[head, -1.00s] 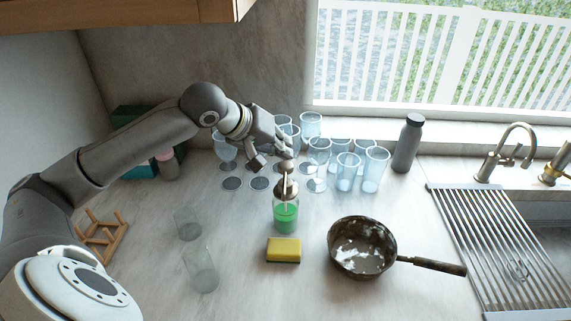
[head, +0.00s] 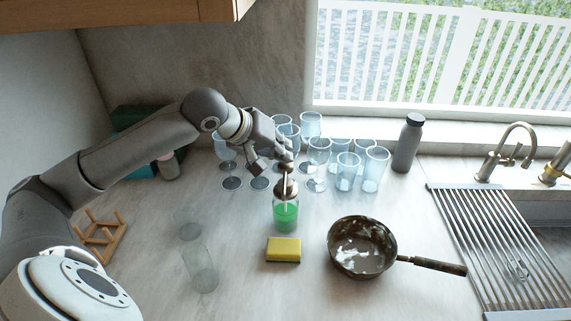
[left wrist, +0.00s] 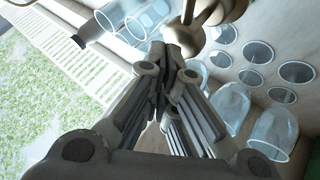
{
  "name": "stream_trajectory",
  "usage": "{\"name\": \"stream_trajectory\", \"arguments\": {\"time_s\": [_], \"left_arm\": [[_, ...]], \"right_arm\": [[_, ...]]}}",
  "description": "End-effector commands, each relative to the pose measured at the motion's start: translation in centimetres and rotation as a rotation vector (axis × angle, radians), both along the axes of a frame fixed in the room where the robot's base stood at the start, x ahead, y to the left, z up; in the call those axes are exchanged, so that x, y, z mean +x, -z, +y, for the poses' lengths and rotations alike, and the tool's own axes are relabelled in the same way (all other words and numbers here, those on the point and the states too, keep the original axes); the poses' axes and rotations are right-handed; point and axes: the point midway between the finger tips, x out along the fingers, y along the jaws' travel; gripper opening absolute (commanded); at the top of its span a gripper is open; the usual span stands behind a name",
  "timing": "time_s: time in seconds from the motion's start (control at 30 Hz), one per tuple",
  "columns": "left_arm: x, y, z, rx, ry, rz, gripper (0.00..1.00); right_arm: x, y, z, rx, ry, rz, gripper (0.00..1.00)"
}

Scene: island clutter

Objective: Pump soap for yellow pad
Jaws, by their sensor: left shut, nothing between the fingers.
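The soap dispenser (head: 286,215) stands upright on the counter, a clear bottle with green soap and a metal pump top. The yellow pad (head: 283,246), a sponge with a dark underside, lies flat just in front of it. My left gripper (head: 286,161) is shut and empty, at the top of the pump; I cannot tell whether it touches. In the left wrist view the shut fingertips (left wrist: 166,55) are close to the metal pump (left wrist: 187,38). My right gripper is not in view.
Several clear glasses (head: 346,171) stand behind the dispenser. A dirty pan (head: 362,262) is to the right, near a drying rack (head: 500,240) and sink. A grey bottle (head: 407,146) stands at the back. Two clear glasses (head: 201,270) and a wooden rack (head: 101,239) are left.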

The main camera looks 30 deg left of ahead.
Motion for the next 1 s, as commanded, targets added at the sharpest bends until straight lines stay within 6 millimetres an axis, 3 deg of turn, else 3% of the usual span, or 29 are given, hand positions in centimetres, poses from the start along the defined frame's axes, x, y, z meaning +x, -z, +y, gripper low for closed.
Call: {"name": "stream_trajectory", "arguments": {"time_s": [1.0], "left_arm": [[0.0,1.3,0.0,0.0,0.0,0.001,0.0]], "right_arm": [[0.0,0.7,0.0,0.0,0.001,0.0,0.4]]}}
